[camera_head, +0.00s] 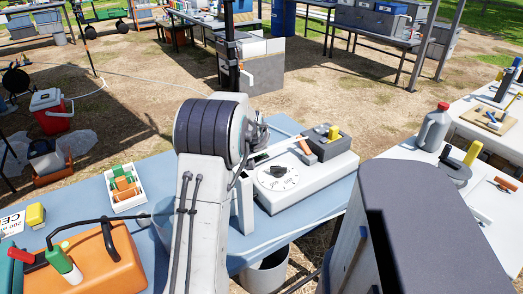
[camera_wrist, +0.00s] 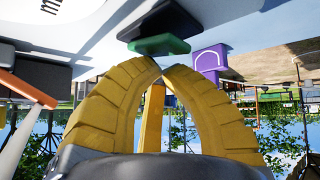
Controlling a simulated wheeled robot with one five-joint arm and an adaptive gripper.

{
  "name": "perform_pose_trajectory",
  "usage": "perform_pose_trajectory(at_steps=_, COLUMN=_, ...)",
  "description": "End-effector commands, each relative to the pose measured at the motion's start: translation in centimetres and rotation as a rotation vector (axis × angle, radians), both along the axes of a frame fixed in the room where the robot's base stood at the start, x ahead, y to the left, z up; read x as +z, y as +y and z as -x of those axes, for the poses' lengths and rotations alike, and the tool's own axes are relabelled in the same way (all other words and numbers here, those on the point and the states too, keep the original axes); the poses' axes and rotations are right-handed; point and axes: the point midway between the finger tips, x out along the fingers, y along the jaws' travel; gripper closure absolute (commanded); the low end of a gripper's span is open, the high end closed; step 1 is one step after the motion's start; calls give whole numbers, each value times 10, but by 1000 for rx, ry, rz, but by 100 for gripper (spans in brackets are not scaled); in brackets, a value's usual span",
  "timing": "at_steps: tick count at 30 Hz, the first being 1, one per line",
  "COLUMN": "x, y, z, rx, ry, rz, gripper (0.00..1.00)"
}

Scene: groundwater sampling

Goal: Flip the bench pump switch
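A white bench unit with a round dial (camera_head: 277,177), which looks like the pump, sits on the blue-topped bench behind my arm. In the wrist view, which looks upside down, a green rocker-like piece (camera_wrist: 160,45) with a black part (camera_wrist: 158,20) is set against a pale surface; it looks like the switch. My arm hides the gripper in the head view.
A grey block with a yellow piece (camera_head: 334,133) rests on the unit's right end. An orange case (camera_head: 103,262) and a white tray (camera_head: 125,188) are on the bench to the left. A purple piece (camera_wrist: 209,60) is right of the fingertips. A grey bucket (camera_head: 266,272) stands below.

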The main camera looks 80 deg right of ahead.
Motion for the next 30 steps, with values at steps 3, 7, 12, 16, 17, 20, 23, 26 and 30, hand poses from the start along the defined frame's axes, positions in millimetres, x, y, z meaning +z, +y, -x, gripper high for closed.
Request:
perform_pose_trajectory(at_steps=3, x=4, y=0, z=0, rx=0, ry=0, rz=1, gripper=100)
perform_pose_trajectory(at_steps=7, x=9, y=1, z=-1, rx=1, ry=-1, rz=1, gripper=100)
perform_pose_trajectory(at_steps=12, x=15, y=2, z=-2, rx=2, ry=-2, rz=1, gripper=100)
perform_pose_trajectory(at_steps=16, x=16, y=2, z=-2, rx=2, ry=-2, rz=1, gripper=100)
perform_pose_trajectory(at_steps=17, x=16, y=2, z=-2, rx=2, ry=-2, rz=1, gripper=100)
perform_pose_trajectory(at_steps=20, x=16, y=2, z=-2, rx=2, ry=-2, rz=1, gripper=100)
perform_pose_trajectory(at_steps=23, x=16, y=2, z=-2, rx=2, ry=-2, rz=1, gripper=100)
perform_pose_trajectory(at_steps=26, x=18, y=2, z=-2, rx=2, ry=-2, rz=1, gripper=100)
perform_pose_trajectory(at_steps=30, x=24, y=2, z=-3, rx=2, ry=-2, rz=2, gripper=100)
